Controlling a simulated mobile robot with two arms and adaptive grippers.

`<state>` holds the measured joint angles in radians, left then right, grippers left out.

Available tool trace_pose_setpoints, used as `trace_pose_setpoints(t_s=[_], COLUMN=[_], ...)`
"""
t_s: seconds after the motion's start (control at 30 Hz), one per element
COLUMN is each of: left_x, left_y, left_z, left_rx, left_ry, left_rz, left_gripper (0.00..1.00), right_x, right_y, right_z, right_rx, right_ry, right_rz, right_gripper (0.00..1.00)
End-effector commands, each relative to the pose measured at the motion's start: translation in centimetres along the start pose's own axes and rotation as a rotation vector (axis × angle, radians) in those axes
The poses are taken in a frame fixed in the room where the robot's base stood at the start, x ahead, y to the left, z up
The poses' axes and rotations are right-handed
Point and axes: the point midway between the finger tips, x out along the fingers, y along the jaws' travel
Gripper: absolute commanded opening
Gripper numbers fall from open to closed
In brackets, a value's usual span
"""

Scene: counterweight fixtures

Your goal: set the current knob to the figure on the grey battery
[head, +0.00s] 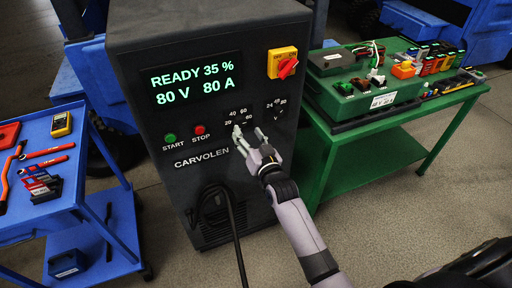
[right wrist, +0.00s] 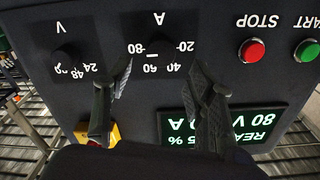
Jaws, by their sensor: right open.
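The current knob (right wrist: 157,47), marked A with figures 20 to 80, is a dark dial on the black charger (head: 190,195). In the head view my right gripper partly covers it. The charger's display (head: 193,80) reads READY 35 %, 80 V, 80 A. My right gripper (head: 248,138) is open in front of the current knob, its fingers (right wrist: 160,75) apart and nothing between them. A grey box with a label (head: 331,59), perhaps the grey battery, is on the green bench; its figure is too small to read. My left gripper is not in view.
The voltage knob (right wrist: 68,56) is close beside the current knob. START (head: 170,138) and STOP (head: 199,130) buttons and a red-yellow switch (head: 283,63) are on the same panel. A blue tool cart (head: 62,220) stands left, the green bench (head: 440,104) right.

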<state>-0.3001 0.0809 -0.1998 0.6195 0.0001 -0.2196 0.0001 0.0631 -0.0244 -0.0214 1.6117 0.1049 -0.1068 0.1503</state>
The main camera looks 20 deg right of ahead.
Motion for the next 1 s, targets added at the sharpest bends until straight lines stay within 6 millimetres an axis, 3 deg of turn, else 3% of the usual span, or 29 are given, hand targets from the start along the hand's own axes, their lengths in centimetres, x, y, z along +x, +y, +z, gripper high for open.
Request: trace_pose_setpoints(t_s=[0.2,0.4,1.0], left_x=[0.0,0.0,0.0], left_y=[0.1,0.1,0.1], left_z=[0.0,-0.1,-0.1], left_rx=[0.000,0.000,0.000], left_ry=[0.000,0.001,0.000], left_rz=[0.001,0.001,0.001], left_gripper=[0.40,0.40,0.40], right_x=[-4.3,-6.4,-6.8], right_y=[0.0,0.0,0.0], right_z=[0.1,0.0,0.1], right_rx=[0.000,0.000,0.000], right_ry=[-0.001,0.000,-0.002], right_rz=[0.000,0.000,0.000], right_gripper=[0.51,0.51,0.51])
